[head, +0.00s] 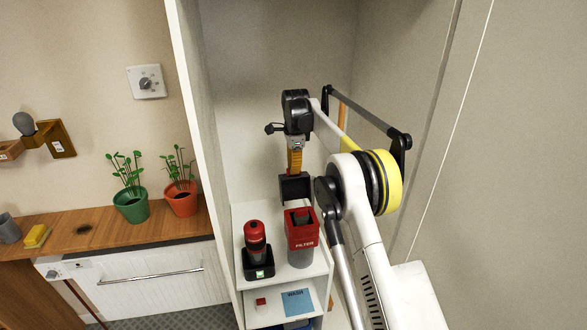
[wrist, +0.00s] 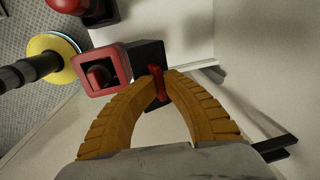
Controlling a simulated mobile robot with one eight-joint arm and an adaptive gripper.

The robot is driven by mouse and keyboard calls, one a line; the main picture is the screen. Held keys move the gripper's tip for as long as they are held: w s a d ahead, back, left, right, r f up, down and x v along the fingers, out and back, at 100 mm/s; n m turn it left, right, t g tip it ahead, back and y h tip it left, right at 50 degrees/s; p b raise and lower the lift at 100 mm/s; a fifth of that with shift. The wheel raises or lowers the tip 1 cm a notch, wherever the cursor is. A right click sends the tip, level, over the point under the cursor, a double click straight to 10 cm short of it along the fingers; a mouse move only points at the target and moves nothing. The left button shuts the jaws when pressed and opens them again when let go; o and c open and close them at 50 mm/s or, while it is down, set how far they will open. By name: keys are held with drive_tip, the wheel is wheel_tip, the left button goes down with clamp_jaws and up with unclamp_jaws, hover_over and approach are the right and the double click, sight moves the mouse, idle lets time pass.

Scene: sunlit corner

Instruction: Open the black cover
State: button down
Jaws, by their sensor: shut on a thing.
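The black cover (head: 294,188) is a dark block with a red handle (wrist: 158,84). It stands just above and behind the red FILTER container (head: 301,241), and whether a hinge joins them is hidden. The container's square mouth shows uncovered, with a dark part inside; in the wrist view its red rim (wrist: 108,52) frames a red piece beside the cover (wrist: 150,53). My gripper (head: 295,172) points down from above, its yellow-orange fingers closed on the red handle. The fingertips also show in the wrist view (wrist: 159,80).
A red-and-black device (head: 256,250) stands left of the container on the same white shelf (head: 240,215). Below it lie a blue WASH card (head: 297,302) and a small red block (head: 261,304). Cabinet walls close in at left and back. Potted plants (head: 131,204) stand on the wooden counter at left.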

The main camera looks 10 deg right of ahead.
drive_tip(key=c, duration=1.5)
unclamp_jaws()
drive_tip(key=shift+r, duration=0.1)
wheel_tip(320, 180, up, 12)
drive_tip(key=s, duration=0.1)
drive_tip(key=shift+s, duration=0.1)
